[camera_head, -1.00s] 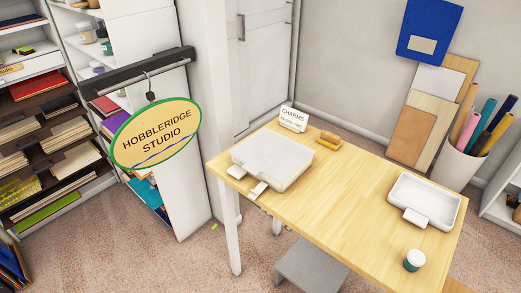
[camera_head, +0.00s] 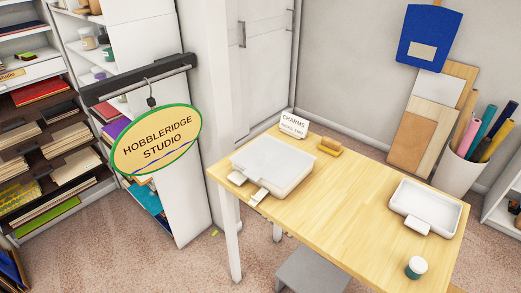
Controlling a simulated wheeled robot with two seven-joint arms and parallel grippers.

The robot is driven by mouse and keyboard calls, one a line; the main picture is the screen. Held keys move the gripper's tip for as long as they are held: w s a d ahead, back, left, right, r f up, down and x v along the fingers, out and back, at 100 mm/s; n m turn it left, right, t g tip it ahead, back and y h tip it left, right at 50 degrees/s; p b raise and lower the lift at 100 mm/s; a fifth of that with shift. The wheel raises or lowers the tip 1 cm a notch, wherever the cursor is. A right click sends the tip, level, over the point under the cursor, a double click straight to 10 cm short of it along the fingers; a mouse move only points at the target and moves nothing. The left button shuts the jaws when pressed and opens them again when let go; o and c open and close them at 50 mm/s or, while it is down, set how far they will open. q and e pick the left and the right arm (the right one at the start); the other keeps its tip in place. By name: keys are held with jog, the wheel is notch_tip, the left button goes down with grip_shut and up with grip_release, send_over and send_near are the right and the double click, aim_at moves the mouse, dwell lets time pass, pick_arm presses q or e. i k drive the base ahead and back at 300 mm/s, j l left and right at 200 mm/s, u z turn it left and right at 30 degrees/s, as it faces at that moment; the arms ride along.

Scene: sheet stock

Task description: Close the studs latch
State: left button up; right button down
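A flat white case (camera_head: 273,162) lies on the left part of the wooden table, with its lid down. Two pale tabs stick out from its front edge: a left tab (camera_head: 237,178) and a right tab (camera_head: 258,195). They look like latches flipped outward. A smaller white case or tray (camera_head: 426,202) lies at the table's right, with one pale tab (camera_head: 416,225) sticking out at its front left. No studs label is readable, so I cannot tell which tab is the studs latch. Neither of my grippers is in view.
The wooden table (camera_head: 345,205) is clear in the middle. A "CHARMS" card (camera_head: 294,125), a wooden block-like item (camera_head: 329,147) and a small jar (camera_head: 416,267) stand on it. A hanging oval sign (camera_head: 157,140) is left of the table. A grey stool (camera_head: 308,272) is below.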

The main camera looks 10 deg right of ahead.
aim_at(256, 200)
jog(key=z, duration=0.5)
jog(key=i+j+z, duration=0.1)
jog(key=j+z, duration=0.15)
jog(key=z, duration=0.15)
jog(key=j+z, duration=0.3)
jog(key=z, duration=0.15)
jog(key=j+z, duration=0.55)
jog(key=j, duration=0.35)
jog(key=k+j+z, duration=0.15)
jog(key=j, duration=0.35)
jog(key=j+z, duration=0.2)
jog(key=j, duration=0.35)
jog(key=k+j+z, duration=0.15)
jog(key=j, duration=0.3)
jog(key=k+j, duration=0.15)
jog(key=j, duration=0.25)
jog(key=k+j, duration=0.1)
jog(key=j, duration=0.35)
jog(key=k+j, duration=0.15)
jog(key=j, duration=0.25)
